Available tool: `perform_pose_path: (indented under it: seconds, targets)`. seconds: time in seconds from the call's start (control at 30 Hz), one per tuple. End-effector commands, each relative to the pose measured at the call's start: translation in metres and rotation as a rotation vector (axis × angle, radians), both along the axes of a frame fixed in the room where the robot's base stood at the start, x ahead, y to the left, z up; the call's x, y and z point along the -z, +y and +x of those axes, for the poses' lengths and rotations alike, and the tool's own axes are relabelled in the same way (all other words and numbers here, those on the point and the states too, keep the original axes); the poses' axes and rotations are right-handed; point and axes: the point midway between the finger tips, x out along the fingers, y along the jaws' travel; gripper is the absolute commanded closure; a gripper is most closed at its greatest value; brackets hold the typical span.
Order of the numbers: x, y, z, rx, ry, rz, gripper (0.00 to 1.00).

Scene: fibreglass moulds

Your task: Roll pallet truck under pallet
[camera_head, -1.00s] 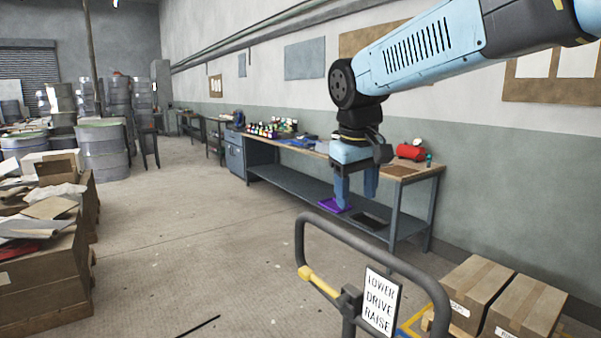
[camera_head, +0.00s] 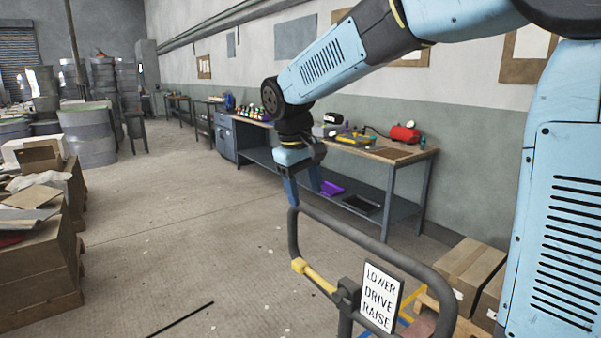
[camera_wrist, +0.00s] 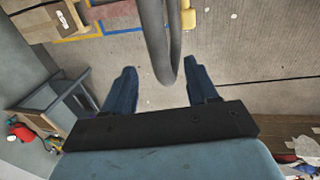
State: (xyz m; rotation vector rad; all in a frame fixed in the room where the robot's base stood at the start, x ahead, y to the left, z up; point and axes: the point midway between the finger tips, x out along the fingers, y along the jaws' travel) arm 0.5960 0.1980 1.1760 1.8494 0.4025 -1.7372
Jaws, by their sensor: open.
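The pallet truck's dark looped handle (camera_head: 333,232) stands in the lower middle of the head view, with a yellow lever (camera_head: 315,275) and a sign (camera_head: 380,297) reading LOWER, DRIVE, RAISE. My gripper (camera_head: 305,203) is open, pointing down at the handle's upper left corner. In the wrist view, the handle bar (camera_wrist: 160,45) reaches in between the two blue fingers of my gripper (camera_wrist: 158,78). I cannot tell whether a finger touches it. A piece of wooden pallet (camera_head: 440,318) shows at the lower right; the truck's forks are hidden.
Cardboard boxes (camera_head: 465,272) sit at the lower right. A workbench (camera_head: 390,155) with tools runs along the right wall. Stacked boxes (camera_head: 30,270) stand at the left, with drums (camera_head: 90,135) behind.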

Motion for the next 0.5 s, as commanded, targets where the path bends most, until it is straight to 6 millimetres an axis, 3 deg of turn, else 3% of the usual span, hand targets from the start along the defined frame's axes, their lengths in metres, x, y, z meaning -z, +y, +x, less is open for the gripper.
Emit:
perform_pose_path:
  seconds: [0.3, 0.5]
  targets:
    - [0.049, -0.008, 0.005, 0.001, 0.002, -0.002, 0.42]
    - [0.069, -0.011, 0.008, 0.001, 0.000, 0.000, 0.42]
